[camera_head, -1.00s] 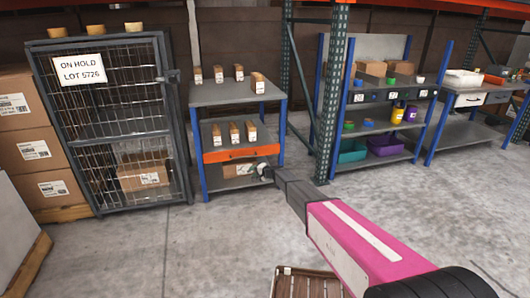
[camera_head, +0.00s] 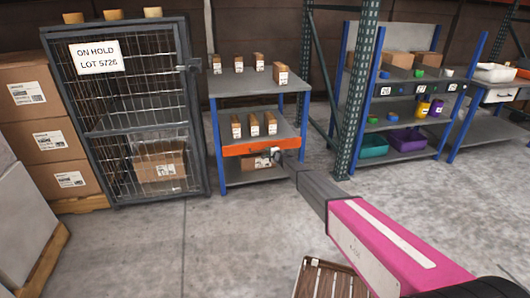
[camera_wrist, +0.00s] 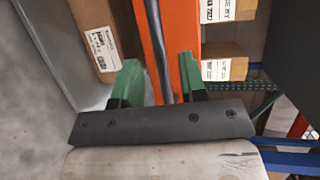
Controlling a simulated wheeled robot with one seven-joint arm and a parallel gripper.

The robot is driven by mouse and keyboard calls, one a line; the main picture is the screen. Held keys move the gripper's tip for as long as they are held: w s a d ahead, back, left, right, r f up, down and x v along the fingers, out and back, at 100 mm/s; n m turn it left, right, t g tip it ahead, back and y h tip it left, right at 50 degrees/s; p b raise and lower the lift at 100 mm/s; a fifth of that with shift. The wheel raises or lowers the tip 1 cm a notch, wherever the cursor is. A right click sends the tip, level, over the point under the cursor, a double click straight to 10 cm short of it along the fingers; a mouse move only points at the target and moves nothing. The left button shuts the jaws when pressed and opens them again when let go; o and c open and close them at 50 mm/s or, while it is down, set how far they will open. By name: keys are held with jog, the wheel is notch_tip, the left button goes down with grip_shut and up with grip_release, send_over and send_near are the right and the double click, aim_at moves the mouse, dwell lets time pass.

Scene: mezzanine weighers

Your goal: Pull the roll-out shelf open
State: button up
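The roll-out shelf has an orange front (camera_head: 248,147) and a grey deck carrying a few small labelled boxes (camera_head: 254,125). It sits in a blue-legged rack. In the wrist view, the orange front (camera_wrist: 183,35) runs upright, with a dark bar handle (camera_wrist: 162,45) along it. My gripper (camera_wrist: 160,80) has its two green fingers apart, one on each side of the handle. I see a gap between the fingers and the bar, so it is open around it. In the head view, my gripper (camera_head: 273,155) is at the right part of the orange front and partly hides it.
A mesh cage (camera_head: 125,110) stands left of the rack. A large carton (camera_head: 256,162) sits below the roll-out shelf. A green upright (camera_head: 357,100) and a bin rack (camera_head: 400,100) are at right. Open floor lies before the rack.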

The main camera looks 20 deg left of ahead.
jog(key=x, duration=0.4)
jog(key=shift+a, duration=0.1)
jog(key=shift+c, duration=0.4)
grip_shut()
jog(key=s+d, duration=0.8)
jog(key=s, duration=0.5)
jog(key=s+d, duration=0.8)
jog(key=s, duration=0.6)
jog(key=s+d, duration=0.9)
jog(key=s, duration=0.4)
jog(key=shift+s, duration=0.4)
jog(key=shift+o, duration=0.4)
grip_release()
